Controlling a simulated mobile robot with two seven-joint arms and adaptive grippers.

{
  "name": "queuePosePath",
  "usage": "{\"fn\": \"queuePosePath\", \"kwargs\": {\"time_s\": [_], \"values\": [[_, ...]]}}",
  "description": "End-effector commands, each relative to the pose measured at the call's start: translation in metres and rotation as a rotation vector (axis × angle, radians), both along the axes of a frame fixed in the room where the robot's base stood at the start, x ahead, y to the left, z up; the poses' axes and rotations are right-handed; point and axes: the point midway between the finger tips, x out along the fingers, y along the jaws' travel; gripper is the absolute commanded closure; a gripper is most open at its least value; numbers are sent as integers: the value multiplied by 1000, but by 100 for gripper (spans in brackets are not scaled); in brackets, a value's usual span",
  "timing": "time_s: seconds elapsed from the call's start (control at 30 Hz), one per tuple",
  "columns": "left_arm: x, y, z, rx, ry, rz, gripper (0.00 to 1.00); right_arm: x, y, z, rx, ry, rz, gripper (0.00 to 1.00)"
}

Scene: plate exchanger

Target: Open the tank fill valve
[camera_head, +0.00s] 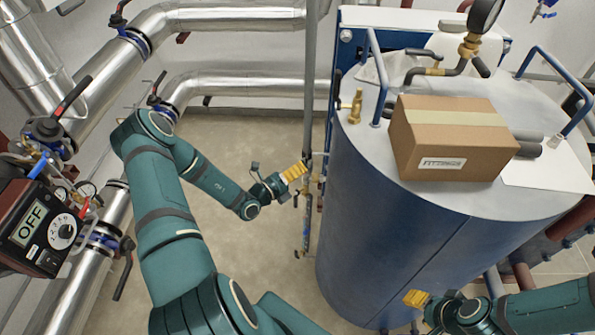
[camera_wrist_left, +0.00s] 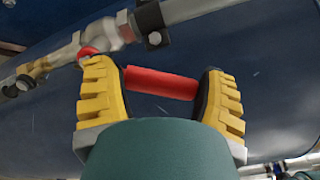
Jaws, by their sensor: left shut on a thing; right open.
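The tank (camera_head: 385,235) is a large blue upright cylinder with a grey top, right of centre in the head view. A thin vertical pipe (camera_head: 311,80) with small fittings runs along its left side. My left gripper (camera_head: 305,166) reaches this pipe from the left. In the left wrist view, a red valve handle (camera_wrist_left: 160,83) lies between its yellow fingers, beside a metal pipe with fittings (camera_wrist_left: 62,57). The gripper is shut on the handle. In the head view the fingers hide the handle. My right gripper (camera_head: 414,298) is open and empty at the tank's lower front.
A cardboard box (camera_head: 453,140) sits on the tank top, near a gauge (camera_head: 484,14) and blue rails. A control box reading OFF (camera_head: 38,230) is at left. The floor left of the tank is clear.

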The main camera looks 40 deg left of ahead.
Motion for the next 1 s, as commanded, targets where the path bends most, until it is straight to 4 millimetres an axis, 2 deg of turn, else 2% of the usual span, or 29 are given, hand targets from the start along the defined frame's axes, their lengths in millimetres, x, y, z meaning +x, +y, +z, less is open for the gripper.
{"fn": "queuePosePath", "kwargs": {"time_s": [0.03, 1.0], "values": [[7, 3, 12, 4, -33, 4, 68, 0, 0, 1, 0, 0, 0, 54], [9, 9, 14, -78, -13, 6, 68, 0, 0, 6, 1, 0, 0, 54]]}}
